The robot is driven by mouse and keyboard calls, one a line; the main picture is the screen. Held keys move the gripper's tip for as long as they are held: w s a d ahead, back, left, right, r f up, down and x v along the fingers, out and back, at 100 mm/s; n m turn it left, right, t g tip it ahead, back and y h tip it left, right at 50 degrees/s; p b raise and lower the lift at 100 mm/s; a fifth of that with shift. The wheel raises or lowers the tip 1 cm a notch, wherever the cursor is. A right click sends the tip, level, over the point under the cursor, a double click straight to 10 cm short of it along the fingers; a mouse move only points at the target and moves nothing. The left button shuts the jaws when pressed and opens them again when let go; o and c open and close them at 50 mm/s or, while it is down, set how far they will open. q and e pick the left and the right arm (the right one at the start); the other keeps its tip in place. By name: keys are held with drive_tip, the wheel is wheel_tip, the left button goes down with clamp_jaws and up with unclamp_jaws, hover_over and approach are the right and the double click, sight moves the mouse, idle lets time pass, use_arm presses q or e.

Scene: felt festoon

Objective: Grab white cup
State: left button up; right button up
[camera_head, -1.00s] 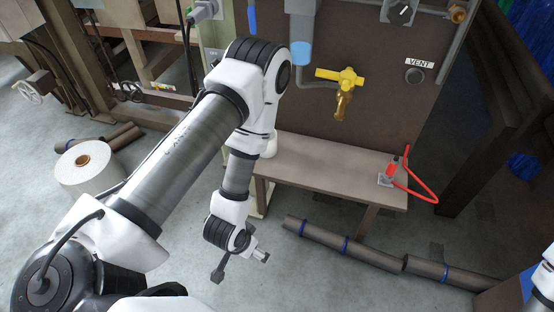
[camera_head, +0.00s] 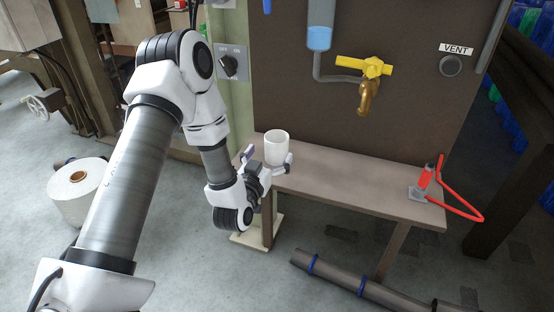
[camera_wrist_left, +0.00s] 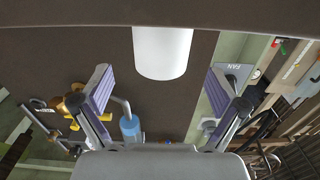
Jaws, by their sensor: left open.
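The white cup (camera_head: 277,148) stands upright at the left end of the brown bench (camera_head: 340,182). My left gripper (camera_head: 267,161) is open at the bench's left end, with its fingers on either side of the cup's lower part in the head view. In the left wrist view the cup (camera_wrist_left: 163,52) hangs in from the top, centred between the two spread fingers of the left gripper (camera_wrist_left: 160,93). The picture there is upside down. I cannot tell whether a finger touches the cup. My right gripper is not in view.
A red-handled device (camera_head: 425,179) with a red hose is at the bench's right end. A yellow-handled brass tap (camera_head: 366,88) sticks out from the brown panel above. A dark pipe (camera_head: 375,290) lies on the floor in front. The bench's middle is clear.

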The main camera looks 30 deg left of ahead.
sight(281, 138)
use_arm(q)
drive_tip(key=x, duration=0.6)
drive_tip(key=shift+f, duration=0.35)
drive_tip(key=c, duration=1.2)
